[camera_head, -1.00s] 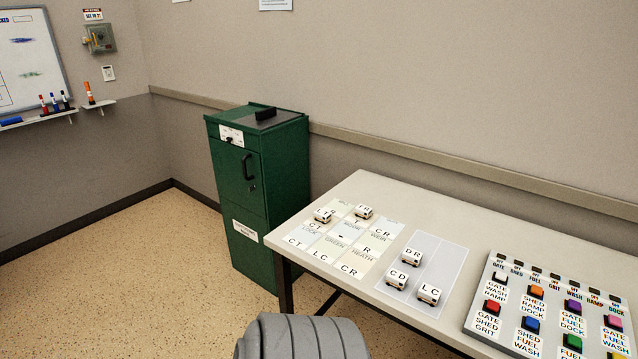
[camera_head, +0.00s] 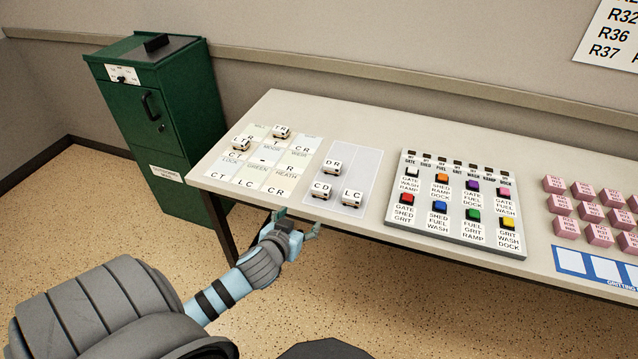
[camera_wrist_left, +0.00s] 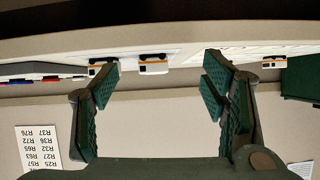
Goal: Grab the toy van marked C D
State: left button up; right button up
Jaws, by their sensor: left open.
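The white toy van marked C D (camera_head: 321,191) stands upright on the pale grey sheet near the table's front edge. The van marked L C (camera_head: 351,198) is just right of it, and the van marked D R (camera_head: 333,167) is behind. My left gripper (camera_head: 297,221) is open and empty, in front of the table edge, left of and nearer than the C D van, not touching it. In the left wrist view, its spread fingers (camera_wrist_left: 160,85) show with several small vans (camera_wrist_left: 153,66) beyond; their letters cannot be read there. My right gripper is not seen.
Vans marked L T R (camera_head: 241,143) and T R (camera_head: 281,131) stand on the lettered map at left. A button panel (camera_head: 408,222) lies to the right, with pink blocks (camera_head: 599,235) beyond. The table's front edge (camera_head: 375,231) is close to my gripper. A green cabinet (camera_head: 185,105) stands left.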

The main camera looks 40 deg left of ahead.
pick_arm(q)
jog(key=t, duration=0.1)
send_near(321, 188)
jog(key=shift+n, duration=0.3)
jog(key=b+x, duration=0.4)
jog(key=x, duration=0.5)
jog(key=shift+w, duration=0.15)
jog(key=c, duration=1.2)
